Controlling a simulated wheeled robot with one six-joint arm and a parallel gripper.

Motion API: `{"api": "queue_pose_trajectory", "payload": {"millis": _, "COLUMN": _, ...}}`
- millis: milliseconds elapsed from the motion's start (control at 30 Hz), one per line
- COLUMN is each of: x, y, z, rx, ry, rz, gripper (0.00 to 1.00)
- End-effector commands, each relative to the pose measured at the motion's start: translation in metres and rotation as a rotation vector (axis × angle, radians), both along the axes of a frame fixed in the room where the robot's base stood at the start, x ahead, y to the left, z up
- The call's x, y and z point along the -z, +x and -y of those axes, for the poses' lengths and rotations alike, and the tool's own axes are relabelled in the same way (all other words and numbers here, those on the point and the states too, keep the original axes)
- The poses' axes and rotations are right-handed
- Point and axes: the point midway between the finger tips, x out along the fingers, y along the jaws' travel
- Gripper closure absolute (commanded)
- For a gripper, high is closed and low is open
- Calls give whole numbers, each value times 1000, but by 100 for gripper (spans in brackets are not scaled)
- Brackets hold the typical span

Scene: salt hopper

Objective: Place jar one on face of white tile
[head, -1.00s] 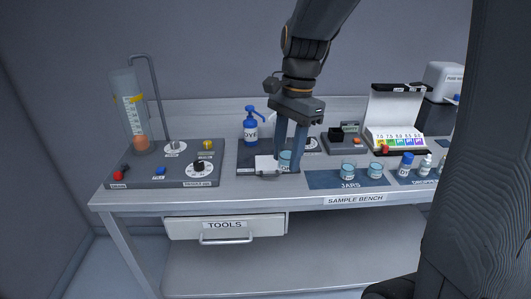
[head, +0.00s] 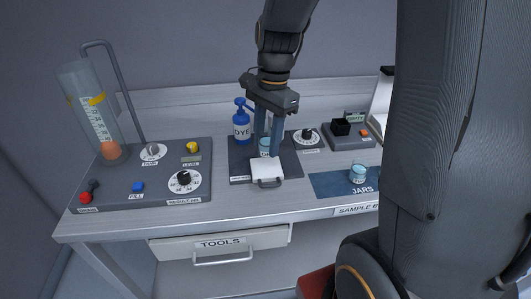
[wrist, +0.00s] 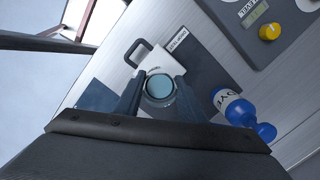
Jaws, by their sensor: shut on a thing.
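My gripper (head: 266,150) is shut on a small glass jar (head: 264,144) with pale blue contents. The jar's label is too small to read, so I cannot tell its number. The white tile (head: 267,170) lies on a dark pad, with a grey handle at its front. In the head view the jar appears just behind the tile's face. In the wrist view the jar (wrist: 160,88) sits between the fingertips and overlaps one end of the tile (wrist: 172,56). I cannot tell whether it touches the tile.
A blue dye bottle (head: 241,124) stands left of my gripper. Another jar (head: 359,172) stands on the blue jars mat (head: 328,184). A control panel (head: 150,190) with a tall cylinder (head: 88,108) is at left. My arm hides the bench's right side.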

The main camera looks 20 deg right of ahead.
Motion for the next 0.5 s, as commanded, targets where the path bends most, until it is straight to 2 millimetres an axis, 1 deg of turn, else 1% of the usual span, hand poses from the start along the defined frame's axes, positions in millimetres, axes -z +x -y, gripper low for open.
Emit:
{"api": "queue_pose_trajectory", "payload": {"millis": 133, "x": 12, "y": 0, "z": -1, "rx": -2, "ry": 1, "rz": -1, "gripper": 87}}
{"api": "queue_pose_trajectory", "payload": {"millis": 333, "x": 40, "y": 0, "z": -2, "rx": -2, "ry": 0, "rz": -2, "gripper": 87}}
{"api": "queue_pose_trajectory", "payload": {"millis": 400, "x": 45, "y": 0, "z": -2, "rx": -3, "ry": 0, "rz": -2, "gripper": 87}}
{"api": "queue_pose_trajectory", "payload": {"millis": 500, "x": 48, "y": 0, "z": -2, "rx": -4, "ry": 0, "rz": 2, "gripper": 87}}
